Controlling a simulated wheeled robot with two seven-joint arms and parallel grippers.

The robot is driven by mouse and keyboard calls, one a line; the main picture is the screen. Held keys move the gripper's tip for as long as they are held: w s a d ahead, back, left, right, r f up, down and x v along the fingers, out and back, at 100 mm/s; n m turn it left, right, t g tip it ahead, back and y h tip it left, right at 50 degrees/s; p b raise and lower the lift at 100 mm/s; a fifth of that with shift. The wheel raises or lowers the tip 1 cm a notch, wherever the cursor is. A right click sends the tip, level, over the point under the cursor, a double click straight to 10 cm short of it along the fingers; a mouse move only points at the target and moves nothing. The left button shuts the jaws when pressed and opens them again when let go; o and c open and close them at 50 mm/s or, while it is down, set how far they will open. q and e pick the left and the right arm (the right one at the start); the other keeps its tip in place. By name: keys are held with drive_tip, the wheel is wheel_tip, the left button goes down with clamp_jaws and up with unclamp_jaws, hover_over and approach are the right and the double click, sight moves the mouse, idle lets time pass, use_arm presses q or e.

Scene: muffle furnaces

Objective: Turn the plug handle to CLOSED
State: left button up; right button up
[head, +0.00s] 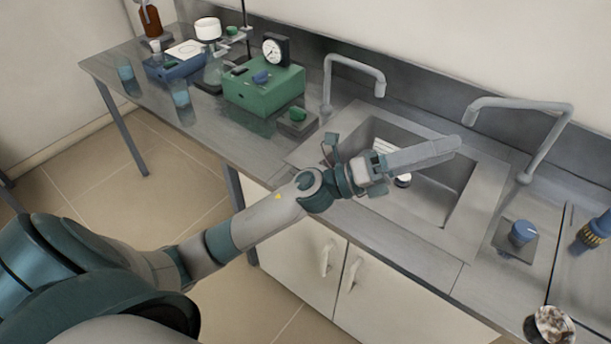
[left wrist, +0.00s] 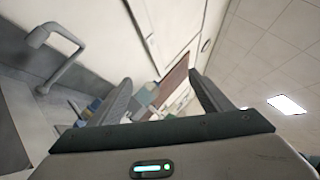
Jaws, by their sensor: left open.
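My left gripper (head: 452,145) reaches over the sink from the left, its fingers pointing right, seen nearly side-on. In the left wrist view the same gripper (left wrist: 160,80) has its two fingers spread with nothing held between them. A blue knob (head: 523,232) sits on a grey plate on the counter right of the sink, apart from the fingers. A green knob (head: 297,115) sits on another plate left of the sink. No lettering is legible on either, and I cannot tell which is the plug handle. My right gripper is out of view.
The sink (head: 425,215) lies under my left gripper, with a dark round item with a white top partly hidden inside. Two grey faucets (head: 352,64) (head: 525,104) rise behind it. A green box (head: 262,92) with a gauge stands left. A mottled round object (head: 549,326) is at lower right.

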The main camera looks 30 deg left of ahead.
use_arm(q)
wheel_tip(320, 180, down, 10)
drive_tip(key=s+a+m+g+y, duration=0.15)
drive_tip(key=m+g+y, duration=0.55)
drive_tip(key=m+g, duration=0.75)
drive_tip(key=w+a+m+t+y, duration=0.1)
drive_tip(key=a+y, duration=0.5)
drive_tip(key=a, duration=0.8)
drive_tip(key=w+a+m+y, duration=0.3)
drive_tip(key=a+y, duration=0.3)
drive_tip(key=a, duration=0.8)
drive_tip(key=shift+w+r+t, duration=0.35)
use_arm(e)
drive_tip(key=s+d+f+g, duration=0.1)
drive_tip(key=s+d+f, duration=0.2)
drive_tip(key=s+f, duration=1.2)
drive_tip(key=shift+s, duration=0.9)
use_arm(q)
drive_tip(key=shift+f, duration=0.15)
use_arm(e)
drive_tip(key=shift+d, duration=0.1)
use_arm(q)
wheel_tip(320, 180, down, 17)
drive_tip(key=p, duration=0.4)
drive_tip(key=shift+p, duration=0.3)
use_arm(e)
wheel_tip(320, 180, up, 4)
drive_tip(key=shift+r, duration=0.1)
